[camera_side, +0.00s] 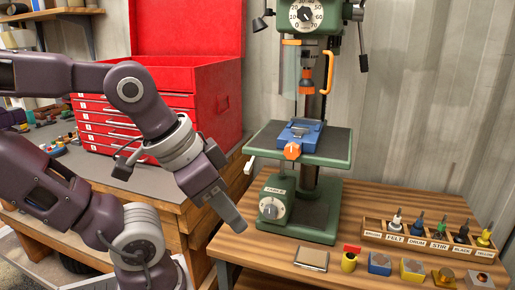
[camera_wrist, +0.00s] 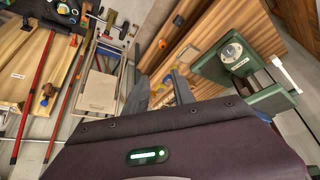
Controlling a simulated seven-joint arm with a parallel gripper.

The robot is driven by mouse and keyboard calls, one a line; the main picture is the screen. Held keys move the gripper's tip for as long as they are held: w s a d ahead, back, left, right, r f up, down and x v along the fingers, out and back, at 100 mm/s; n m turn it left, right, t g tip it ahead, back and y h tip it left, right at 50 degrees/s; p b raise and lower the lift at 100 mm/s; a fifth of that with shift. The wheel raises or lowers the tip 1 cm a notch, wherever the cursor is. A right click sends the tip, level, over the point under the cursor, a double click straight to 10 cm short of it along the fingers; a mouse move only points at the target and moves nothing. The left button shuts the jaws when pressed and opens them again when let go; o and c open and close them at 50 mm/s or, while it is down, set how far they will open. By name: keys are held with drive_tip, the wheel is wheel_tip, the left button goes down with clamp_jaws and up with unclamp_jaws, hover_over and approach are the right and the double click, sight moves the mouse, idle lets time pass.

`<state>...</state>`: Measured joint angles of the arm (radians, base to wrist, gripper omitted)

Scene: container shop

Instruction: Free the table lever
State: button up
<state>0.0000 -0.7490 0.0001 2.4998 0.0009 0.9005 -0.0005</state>
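The green drill press stands on the wooden bench. Its work table (camera_side: 326,144) carries a blue vise (camera_side: 300,133) with an orange knob (camera_side: 292,151). A small pale lever (camera_side: 248,166) sticks out at the left edge of the work table; a white-ended lever (camera_wrist: 285,68) beside the press shows in the wrist view. My gripper (camera_side: 238,226) points down left of the base, apart from the press. In the wrist view, its two fingers (camera_wrist: 159,76) are apart with nothing between them.
A red tool chest (camera_side: 218,97) stands behind my arm. On the bench, a labelled wooden rack (camera_side: 430,243) holds several tools, with small blocks in front. A flat tan case (camera_side: 311,258) lies at the bench front. The wood between base and rack is clear.

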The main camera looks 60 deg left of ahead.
drive_tip(key=shift+a+f+g, duration=0.25)
drive_tip(key=shift+a+g, duration=0.05)
drive_tip(key=c, duration=0.4)
drive_tip(key=a+f+g+y, duration=0.1)
drive_tip(key=a+g, duration=0.1)
drive_tip(key=a+f+g+y, duration=0.1)
drive_tip(key=a+f+g, duration=0.2)
drive_tip(key=a+g, duration=0.1)
drive_tip(key=shift+s+a+f+n+y, duration=0.15)
drive_tip(key=shift+a+f+n+y, duration=0.2)
drive_tip(key=shift+a+n+y, duration=0.05)
clamp_jaws()
drive_tip(key=w+a+f+m+g+y, duration=0.2)
drive_tip(key=a+g+y, duration=0.4)
drive_tip(key=a, duration=0.4)
drive_tip(key=w+a+f+m+g+y, duration=0.1)
drive_tip(key=a+g+y, duration=0.3)
drive_tip(key=a+y, duration=0.45)
drive_tip(key=w+a+f+m+t, duration=0.1)
drive_tip(key=w+f+m+t, duration=0.4)
drive_tip(key=m+t, duration=0.7)
drive_tip(key=w+a+f+m+t, duration=0.2)
drive_tip(key=w+f+m+t, duration=0.3)
drive_tip(key=f+m+t, duration=0.5)
drive_tip(key=m+t, duration=0.2)
drive_tip(key=t, duration=0.4)
drive_tip(key=shift+w+a+f+m+t, duration=0.2)
drive_tip(key=shift+f+m+t, duration=0.1)
drive_tip(key=shift+m, duration=0.1)
